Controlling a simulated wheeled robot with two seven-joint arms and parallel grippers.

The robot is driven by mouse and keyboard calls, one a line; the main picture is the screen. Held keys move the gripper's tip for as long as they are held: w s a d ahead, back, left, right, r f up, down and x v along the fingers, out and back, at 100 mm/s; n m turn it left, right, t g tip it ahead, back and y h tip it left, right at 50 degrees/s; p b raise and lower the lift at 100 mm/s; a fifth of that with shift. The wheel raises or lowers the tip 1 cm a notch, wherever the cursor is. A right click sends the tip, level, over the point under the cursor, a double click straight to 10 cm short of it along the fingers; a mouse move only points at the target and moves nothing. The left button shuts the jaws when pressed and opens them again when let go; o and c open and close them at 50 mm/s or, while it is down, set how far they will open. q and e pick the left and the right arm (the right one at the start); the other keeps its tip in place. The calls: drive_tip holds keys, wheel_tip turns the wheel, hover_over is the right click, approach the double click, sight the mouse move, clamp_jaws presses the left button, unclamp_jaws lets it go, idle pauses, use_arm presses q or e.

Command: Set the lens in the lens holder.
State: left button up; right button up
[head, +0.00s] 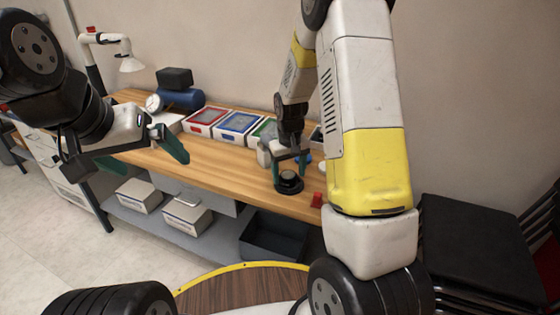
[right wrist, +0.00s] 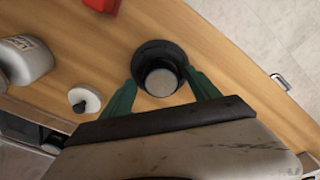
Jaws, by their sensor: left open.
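The lens holder (right wrist: 150,48) is a dark round ring standing on the wooden workbench near its front edge. A dark cylinder with a grey top, which looks like the lens (right wrist: 161,82), sits within the ring's outline; how deep it is seated cannot be told. In the head view the dark holder (head: 288,188) is below my right gripper (head: 290,162). The green fingers of my right gripper (right wrist: 160,78) stand either side of the lens, with small gaps visible, and look open. My left gripper (head: 168,140) is open and empty, above the bench's left part.
A red block (head: 317,200) lies right of the holder near the front edge. A pale canister (right wrist: 25,60) and a small white knob-like piece (right wrist: 85,99) stand close by. Red (head: 206,118) and blue (head: 238,124) trays line the back. The bench's middle (head: 225,165) is clear.

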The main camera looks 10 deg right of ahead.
sight(289, 178)
wheel_tip(289, 178, up, 12)
drive_tip(key=s, duration=0.1)
drive_tip(key=s+r+t, duration=0.1)
drive_tip(key=s+r, duration=0.3)
drive_tip(key=s, duration=0.3)
drive_tip(key=s+a+r+m+t+y, duration=0.1)
drive_tip(key=s+r+t, duration=0.1)
drive_tip(key=s+r, duration=0.3)
drive_tip(key=s+a+r+t+y, duration=0.1)
drive_tip(key=s+r, duration=0.3)
drive_tip(key=s, duration=0.7)
drive_tip(key=shift+s+r+m+t, duration=0.15)
drive_tip(key=shift+r+m+t, duration=0.15)
drive_tip(key=shift+r+t, duration=0.15)
